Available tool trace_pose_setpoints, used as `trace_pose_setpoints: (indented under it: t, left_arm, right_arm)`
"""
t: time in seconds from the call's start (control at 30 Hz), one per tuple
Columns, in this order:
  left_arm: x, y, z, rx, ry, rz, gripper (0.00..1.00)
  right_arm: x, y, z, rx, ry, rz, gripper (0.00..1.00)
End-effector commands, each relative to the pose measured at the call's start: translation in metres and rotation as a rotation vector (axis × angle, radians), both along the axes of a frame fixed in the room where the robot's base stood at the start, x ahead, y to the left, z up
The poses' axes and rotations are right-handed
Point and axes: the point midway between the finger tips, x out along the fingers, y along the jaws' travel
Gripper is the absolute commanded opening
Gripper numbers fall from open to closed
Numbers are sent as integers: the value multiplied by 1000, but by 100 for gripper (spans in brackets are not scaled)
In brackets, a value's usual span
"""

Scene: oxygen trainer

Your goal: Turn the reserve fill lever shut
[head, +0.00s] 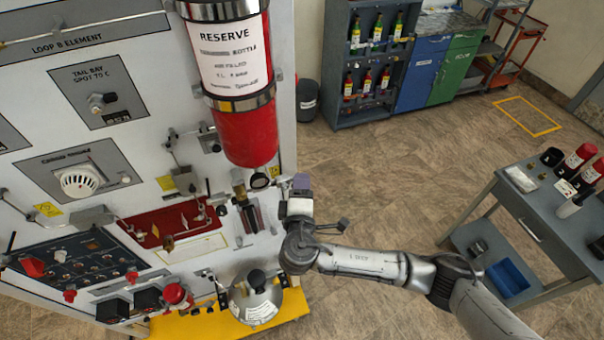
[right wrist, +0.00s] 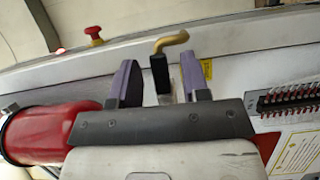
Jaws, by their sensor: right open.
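The red reserve bottle (head: 247,138), with a white RESERVE label, hangs upright on the white panel in the head view. Its red side also shows at the left of the right wrist view (right wrist: 38,135). My right gripper (head: 300,183) is beside the panel, just right of the bottle's lower end. In the right wrist view my right gripper (right wrist: 160,82) is open, its two purple fingers apart. A bent brass lever (right wrist: 172,41) with a black grip (right wrist: 160,73) shows between the fingers, with visible gaps on both sides. I cannot tell its depth between them. My left gripper is out of view.
A silver domed vessel (head: 256,298) stands on a yellow base (head: 190,325) below my right wrist. A red knob (right wrist: 95,35) and a finned connector (right wrist: 288,101) are near the lever. A grey cart (head: 535,225) stands right; floor between is open.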

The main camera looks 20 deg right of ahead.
Motion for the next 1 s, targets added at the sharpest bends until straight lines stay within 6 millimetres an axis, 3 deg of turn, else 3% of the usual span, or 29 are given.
trace_pose_setpoints:
  t: [0.3,0.7,1.0]
  left_arm:
    - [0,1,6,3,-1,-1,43]
    - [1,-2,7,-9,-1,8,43]
    - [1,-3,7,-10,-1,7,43]
  right_arm:
    - [26,-12,0,-1,0,0,43]
    - [29,-13,-1,0,1,0,43]
    - [29,-13,-1,0,1,0,14]
